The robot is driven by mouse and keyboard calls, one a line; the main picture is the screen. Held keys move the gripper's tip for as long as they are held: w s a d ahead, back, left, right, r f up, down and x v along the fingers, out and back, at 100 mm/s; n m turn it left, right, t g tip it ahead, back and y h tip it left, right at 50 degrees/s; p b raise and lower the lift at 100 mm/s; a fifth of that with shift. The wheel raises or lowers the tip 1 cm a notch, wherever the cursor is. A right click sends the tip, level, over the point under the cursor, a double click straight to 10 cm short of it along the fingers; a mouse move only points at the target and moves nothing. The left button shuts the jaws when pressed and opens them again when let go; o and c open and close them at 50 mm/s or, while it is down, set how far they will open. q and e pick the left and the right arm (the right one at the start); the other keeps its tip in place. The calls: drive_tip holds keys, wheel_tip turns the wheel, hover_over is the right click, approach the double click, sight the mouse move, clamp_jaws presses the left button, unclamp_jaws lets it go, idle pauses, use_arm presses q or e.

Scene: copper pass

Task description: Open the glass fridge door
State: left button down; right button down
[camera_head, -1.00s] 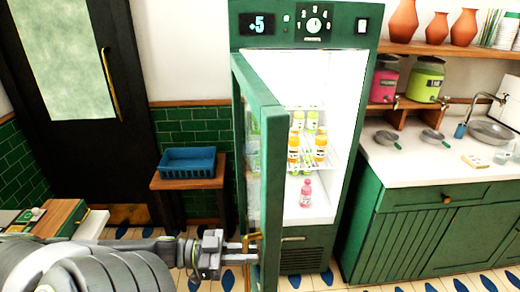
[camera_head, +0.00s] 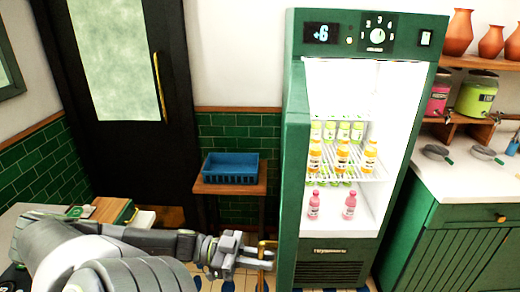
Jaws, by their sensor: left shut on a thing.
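The green fridge (camera_head: 345,278) stands right of centre, its lit inside exposed. Its door (camera_head: 293,190) is swung open and seen nearly edge-on, as a narrow green strip along the left of the opening; its glass is hardly visible. A brass handle (camera_head: 262,252) sticks out left of the door near the bottom. My left gripper (camera_head: 262,257) is shut on this handle, with its arm coming in from the lower left. My right gripper is not in view.
Bottles (camera_head: 342,152) stand on the fridge shelves. A blue crate (camera_head: 231,179) sits on a small wooden table (camera_head: 230,188) behind my left arm. A green counter (camera_head: 455,235) stands right of the fridge. A black door (camera_head: 120,165) is at the back left.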

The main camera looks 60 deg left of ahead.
use_arm(q)
drive_tip(key=c, duration=1.5)
unclamp_jaws()
drive_tip(key=v, duration=1.7)
drive_tip(key=shift+s, duration=0.25)
drive_tip(key=shift+a+r, duration=0.1)
